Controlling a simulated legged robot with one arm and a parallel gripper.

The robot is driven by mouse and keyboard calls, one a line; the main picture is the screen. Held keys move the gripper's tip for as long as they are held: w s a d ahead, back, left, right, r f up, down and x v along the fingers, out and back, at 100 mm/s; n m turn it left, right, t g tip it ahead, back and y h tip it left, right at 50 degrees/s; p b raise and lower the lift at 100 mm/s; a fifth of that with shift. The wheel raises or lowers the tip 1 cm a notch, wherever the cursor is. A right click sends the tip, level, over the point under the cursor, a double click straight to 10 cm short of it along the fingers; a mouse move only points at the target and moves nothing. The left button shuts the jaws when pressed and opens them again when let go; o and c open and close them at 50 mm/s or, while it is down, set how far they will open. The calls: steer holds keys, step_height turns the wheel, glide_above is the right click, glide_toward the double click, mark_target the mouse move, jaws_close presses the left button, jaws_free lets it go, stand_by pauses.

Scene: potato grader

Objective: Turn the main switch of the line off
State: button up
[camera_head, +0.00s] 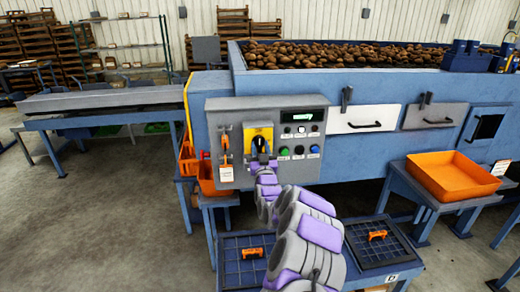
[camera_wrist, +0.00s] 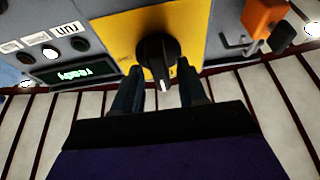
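The main switch is a black rotary knob (camera_wrist: 157,52) with a white pointer mark, on a yellow plate (camera_wrist: 112,42). In the head view the yellow plate (camera_head: 264,130) sits on the grey control panel, and my gripper partly hides the knob. My gripper (camera_head: 262,160) reaches up to the plate from below. In the wrist view my gripper (camera_wrist: 161,70) is open, with one dark finger on each side of the knob and the tips close to it. Gaps show between the fingers and the knob's lower end. I cannot tell whether the tips touch it.
A display (camera_head: 303,115) reading "ready" and several buttons are right of the switch. An orange padlock (camera_wrist: 264,18) hangs beside the plate in the wrist view. Orange bins (camera_head: 212,178) stand below left, and an orange tray (camera_head: 450,176) is at right. Potatoes (camera_head: 330,55) fill the hopper.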

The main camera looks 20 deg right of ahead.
jaws_close()
steer(key=shift+m+h, duration=0.4)
steer(key=shift+m, duration=0.2)
steer(key=m+h+b, duration=0.1)
steer(key=m, duration=0.2)
steer(key=m+g+h+b, duration=0.1)
steer(key=m, duration=0.1)
steer(key=shift+a+m, duration=0.15)
steer(key=shift+m, duration=0.25)
steer(key=m+g+h+b, duration=0.1)
steer(key=m, duration=0.2)
steer(key=m+g+h, duration=0.1)
steer(key=m+g, duration=0.1)
steer(key=m, duration=0.1)
steer(key=shift+b, duration=0.35)
steer(key=m+g, duration=0.1)
steer(key=m, duration=0.2)
steer(key=m+g+b, duration=0.1)
steer(key=m, duration=0.3)
steer(key=shift+r+g+h, duration=0.1)
steer(key=shift+g+h, duration=0.2)
steer(key=shift+m+g, duration=0.5)
steer(key=shift+m, duration=0.7)
steer(key=shift+o, duration=0.5)
jaws_free()
